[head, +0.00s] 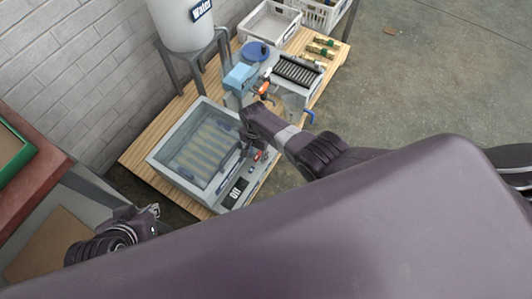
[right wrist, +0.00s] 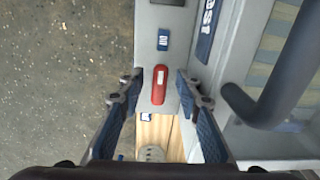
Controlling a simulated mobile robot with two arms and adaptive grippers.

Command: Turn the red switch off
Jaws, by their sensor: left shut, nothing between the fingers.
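The red switch (right wrist: 159,84) is a small elongated red part on a grey panel in the right wrist view. It also shows as a small red spot in the head view (head: 257,156), at the right edge of the press (head: 160,157) with a clear lid. My right gripper (right wrist: 159,79) is open, with one finger on each side of the switch in the picture; contact cannot be told. In the head view its arm reaches over the press's right edge. My left gripper (head: 154,210) is shut and empty, low at the left, apart from the press.
The press sits on a wooden pallet (head: 138,152). A water tank (head: 180,25) on a stand and a grey crate (head: 262,27) are behind.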

